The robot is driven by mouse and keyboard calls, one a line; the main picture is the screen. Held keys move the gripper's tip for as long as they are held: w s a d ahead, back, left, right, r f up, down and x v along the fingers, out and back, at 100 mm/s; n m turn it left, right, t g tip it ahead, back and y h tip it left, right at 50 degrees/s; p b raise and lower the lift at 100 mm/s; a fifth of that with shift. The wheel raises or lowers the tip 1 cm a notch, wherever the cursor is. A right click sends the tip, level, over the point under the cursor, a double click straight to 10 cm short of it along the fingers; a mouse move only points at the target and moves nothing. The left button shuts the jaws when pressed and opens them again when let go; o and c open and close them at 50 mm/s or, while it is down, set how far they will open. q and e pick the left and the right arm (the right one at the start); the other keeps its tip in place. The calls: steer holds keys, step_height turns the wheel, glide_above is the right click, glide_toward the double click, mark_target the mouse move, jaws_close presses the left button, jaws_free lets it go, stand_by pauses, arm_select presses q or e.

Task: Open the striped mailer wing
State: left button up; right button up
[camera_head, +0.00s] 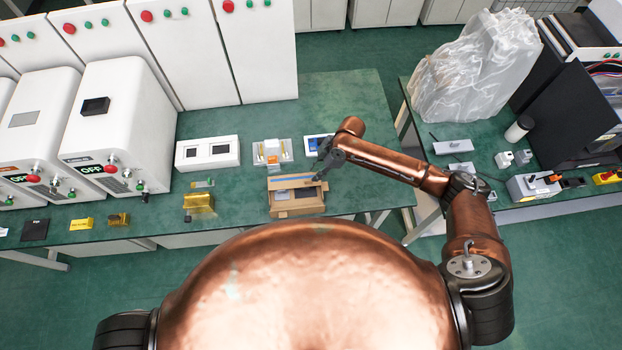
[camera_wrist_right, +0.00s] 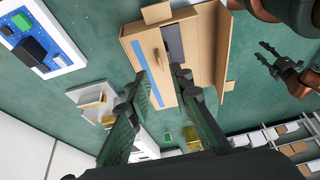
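The cardboard mailer (camera_head: 296,208) lies on the green table in the head view, its near flap folded outward. A wing with a blue stripe (camera_head: 293,179) runs along its far side; the stripe also shows in the right wrist view (camera_wrist_right: 146,60). A dark grey item shows beside the wing (camera_wrist_right: 174,42). My right gripper (camera_head: 322,172) is above the mailer's far right corner; in its wrist view its two fingers (camera_wrist_right: 160,80) are spread, with the mailer beyond them. Contact cannot be told. My left gripper (camera_wrist_right: 265,56) shows only at the wrist view's right, fingers apart.
White machines (camera_head: 118,120) stand further left.

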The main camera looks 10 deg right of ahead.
mark_target(309, 181)
steer(key=x, duration=0.6)
steer(key=shift+a, duration=0.1)
jaws_close()
stand_by(0.5)
